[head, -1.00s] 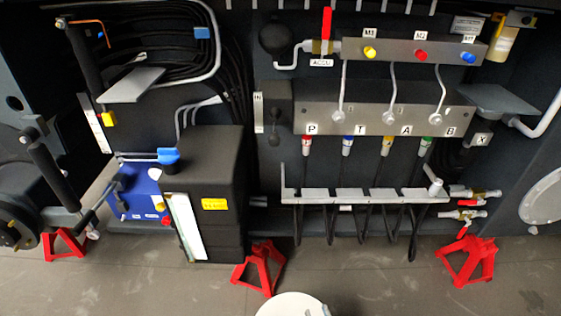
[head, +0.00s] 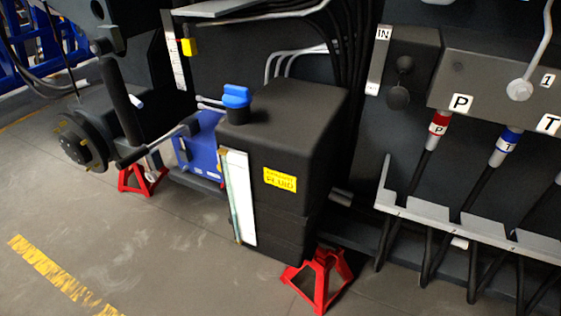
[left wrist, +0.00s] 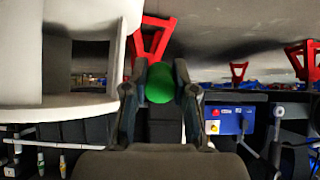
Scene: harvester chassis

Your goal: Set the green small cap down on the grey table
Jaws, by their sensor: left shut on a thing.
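The green small cap (left wrist: 160,83) shows in the left wrist view as a rounded green shape. My left gripper (left wrist: 160,90) is shut on it, with one dark finger on each side. Only part of the cap shows between the fingers. Neither gripper is in the head view, and my right gripper is in no current frame. I cannot make out a grey table for certain in either current view.
In the head view a black tank (head: 285,130) with a blue cap (head: 237,96) stands beside a blue unit (head: 196,143). A red stand (head: 318,281) is on the floor below. A grey hose rack (head: 450,230) is at right. Open floor (head: 150,250) lies at lower left.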

